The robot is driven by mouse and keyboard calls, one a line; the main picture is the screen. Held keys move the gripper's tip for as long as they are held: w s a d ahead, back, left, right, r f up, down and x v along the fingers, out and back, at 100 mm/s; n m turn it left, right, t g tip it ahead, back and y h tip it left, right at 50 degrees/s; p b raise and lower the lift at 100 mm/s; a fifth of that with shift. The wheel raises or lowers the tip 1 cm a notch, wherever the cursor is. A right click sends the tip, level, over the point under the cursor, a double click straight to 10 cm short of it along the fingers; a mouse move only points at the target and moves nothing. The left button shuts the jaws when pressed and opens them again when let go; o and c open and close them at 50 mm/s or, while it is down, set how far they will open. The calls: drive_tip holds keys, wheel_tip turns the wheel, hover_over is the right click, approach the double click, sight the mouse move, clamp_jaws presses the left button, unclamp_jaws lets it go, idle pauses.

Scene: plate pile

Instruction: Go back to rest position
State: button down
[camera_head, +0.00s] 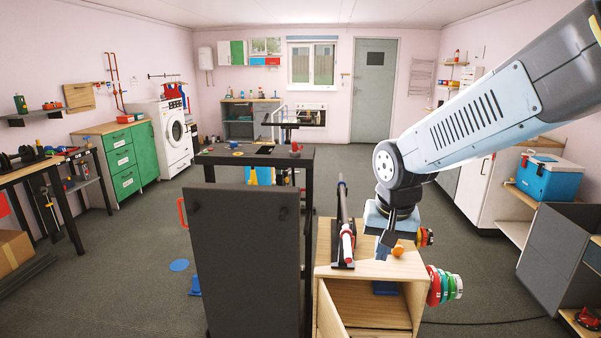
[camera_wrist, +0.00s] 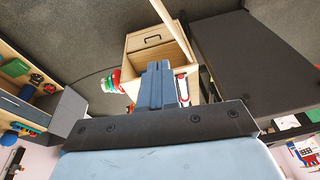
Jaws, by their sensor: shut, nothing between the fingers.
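My gripper (camera_head: 384,250) hangs from the arm above the top of a small wooden cabinet, pointing down. In the wrist view the two blue-grey fingers (camera_wrist: 155,86) are together with nothing between them. The wooden cabinet (camera_head: 365,270) has an open front compartment and a door swung out at left. A black stand with a red-and-white bar (camera_head: 346,240) is on the cabinet top, left of my gripper.
A dark table (camera_head: 255,155) with a tall dark panel (camera_head: 254,262) stands left of the cabinet. A grey open box (camera_head: 563,243) and a blue cooler (camera_head: 546,178) are at the right. Workbenches line the left wall. The floor (camera_head: 345,170) behind the table is mostly clear.

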drive_tip(key=s+d+r+n+t, duration=0.2)
drive_tip(key=s+d+r+t, duration=0.1)
drive_tip(key=s+d+r, duration=0.4)
drive_tip(key=s+r, duration=0.3)
drive_tip(key=shift+s+r, duration=0.25)
